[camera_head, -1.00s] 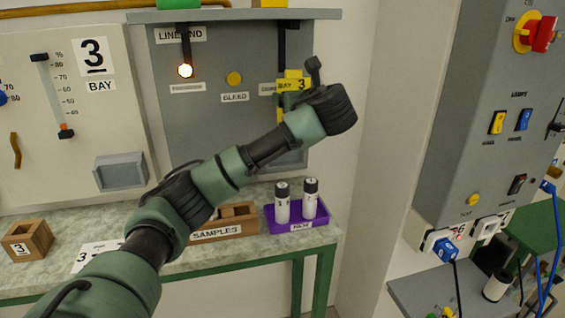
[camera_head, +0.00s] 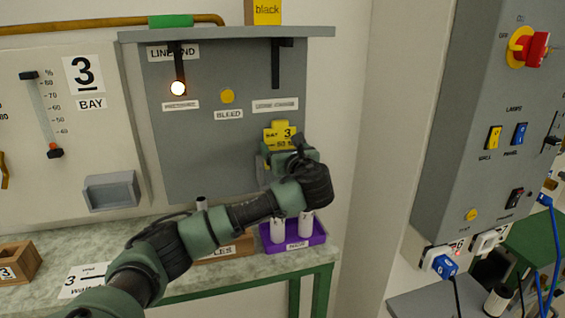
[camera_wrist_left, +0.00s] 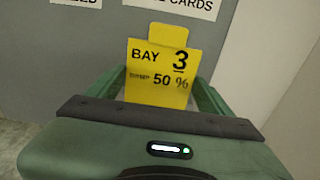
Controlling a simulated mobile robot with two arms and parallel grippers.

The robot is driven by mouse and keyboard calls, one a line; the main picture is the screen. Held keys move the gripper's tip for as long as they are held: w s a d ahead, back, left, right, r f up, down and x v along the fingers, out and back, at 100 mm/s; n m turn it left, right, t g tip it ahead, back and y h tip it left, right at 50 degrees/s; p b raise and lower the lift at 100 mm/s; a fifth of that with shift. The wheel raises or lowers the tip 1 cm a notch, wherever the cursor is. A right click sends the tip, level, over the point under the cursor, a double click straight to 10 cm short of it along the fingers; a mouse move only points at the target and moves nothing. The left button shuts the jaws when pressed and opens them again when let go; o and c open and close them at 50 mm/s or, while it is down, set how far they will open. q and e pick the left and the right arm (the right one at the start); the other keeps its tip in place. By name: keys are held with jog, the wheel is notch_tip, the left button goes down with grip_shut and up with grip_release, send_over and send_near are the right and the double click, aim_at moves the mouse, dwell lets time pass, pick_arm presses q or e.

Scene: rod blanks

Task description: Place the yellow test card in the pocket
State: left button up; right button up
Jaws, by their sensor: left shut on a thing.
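The yellow test card (camera_head: 281,135) reads "BAY 3" and "50 %". It stands upright before the grey panel, below the right-hand label. My left gripper (camera_head: 285,158) is shut on its lower part. In the wrist view the card (camera_wrist_left: 157,75) stands between the two green fingers, its print facing me and its tab up. Its lower edge is hidden by the gripper body. A shallow grey pocket (camera_head: 112,191) is on the pale bay 3 panel, well left of the gripper. It looks empty. My right gripper is not in view.
A purple tray (camera_head: 292,246) with white bottles and a partly hidden wooden samples box (camera_head: 226,249) stand on the bench under my arm. Levers (camera_head: 276,62) stick out of the grey panel.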

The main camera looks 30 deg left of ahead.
pick_arm(q)
jog(key=shift+f, duration=2.3)
jog(key=o, duration=1.5)
jog(key=shift+c, duration=0.2)
jog(key=b+v, duration=0.1)
jog(key=v, duration=1.1)
